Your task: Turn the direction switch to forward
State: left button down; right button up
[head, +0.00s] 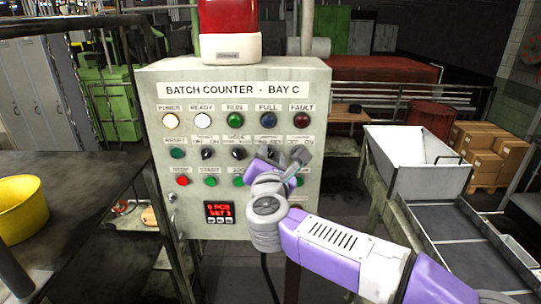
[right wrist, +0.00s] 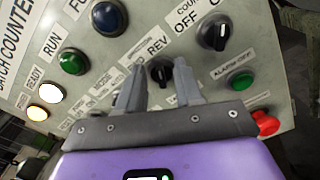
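The direction switch (right wrist: 160,71) is a black rotary knob with a REV label beside it in the right wrist view. It shows in the gap between my right gripper's two grey fingers (right wrist: 159,88). The fingers are apart, one on each side of the knob in the picture, and I cannot tell whether they touch it. The knob's exact pointer angle is unclear. Its FWD label is not readable. In the head view, my right gripper (head: 284,163) is in front of the panel's right half and partly covers the switch row. My left gripper is not in view.
The grey control panel (head: 152,110) carries lamps, knobs and buttons. The COUNT knob (right wrist: 213,32) is close by the direction switch. A green ALARM OFF button (right wrist: 240,80) and a red button (right wrist: 266,123) are near the right finger. A white hopper (head: 410,165) stands right of the panel.

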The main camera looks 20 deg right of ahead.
grip_shut()
jog(key=shift+n, duration=0.3)
jog(key=shift+a+n+b, duration=0.15)
jog(key=shift+n+b, duration=0.25)
jog(key=shift+n, duration=0.5)
jog(key=n, duration=0.2)
jog(key=shift+a+n, duration=0.1)
jog(key=shift+n, duration=0.3)
jog(key=shift+w+a+n, duration=0.1)
jog(key=shift+a+n, duration=0.05)
jog(key=shift+n, duration=1.55)
jog(key=shift+a+n, duration=0.1)
jog(key=shift+n, duration=1.6)
jog(key=shift+p, duration=0.3)
